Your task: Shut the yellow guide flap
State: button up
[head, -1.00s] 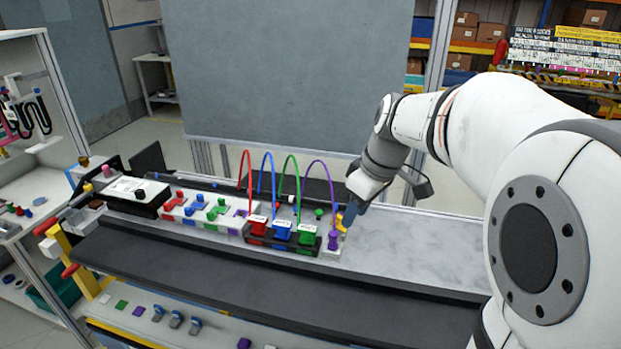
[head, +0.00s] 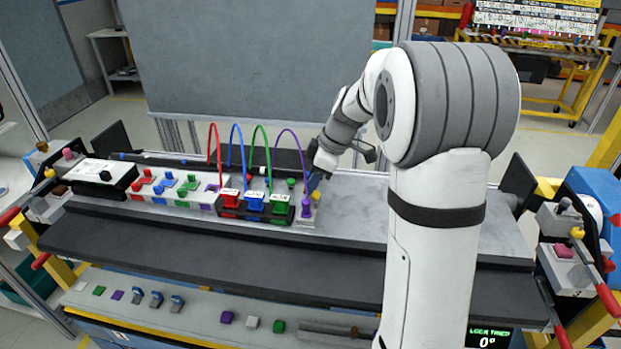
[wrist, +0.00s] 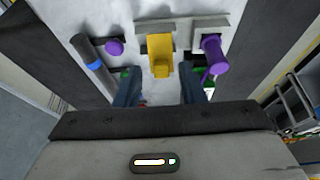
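The yellow guide flap (wrist: 159,50) stands out from a pale panel in the wrist view, between two purple parts. Its near end is a small yellow block. In the head view only a small part of the yellow flap (head: 316,195) shows, beside the purple plug at the right end of the row. My gripper (wrist: 161,88) is open and empty, one finger on each side below the flap's near end. I cannot tell whether a finger touches it. In the head view my gripper (head: 314,182) is just above the flap and partly hides it.
A purple plug (wrist: 214,57) with a cable is close right of the flap. A purple knob (wrist: 114,47) and a grey-blue cylinder (wrist: 92,62) are left. Red, blue and green plugs (head: 255,203) stand left of the purple one. The grey bench surface (head: 355,205) to the right is clear.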

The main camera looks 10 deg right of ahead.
jog(key=shift+a+f, duration=0.1)
jog(key=shift+f, duration=0.15)
jog(key=shift+r, duration=0.1)
grip_shut()
jog(key=shift+a, duration=0.1)
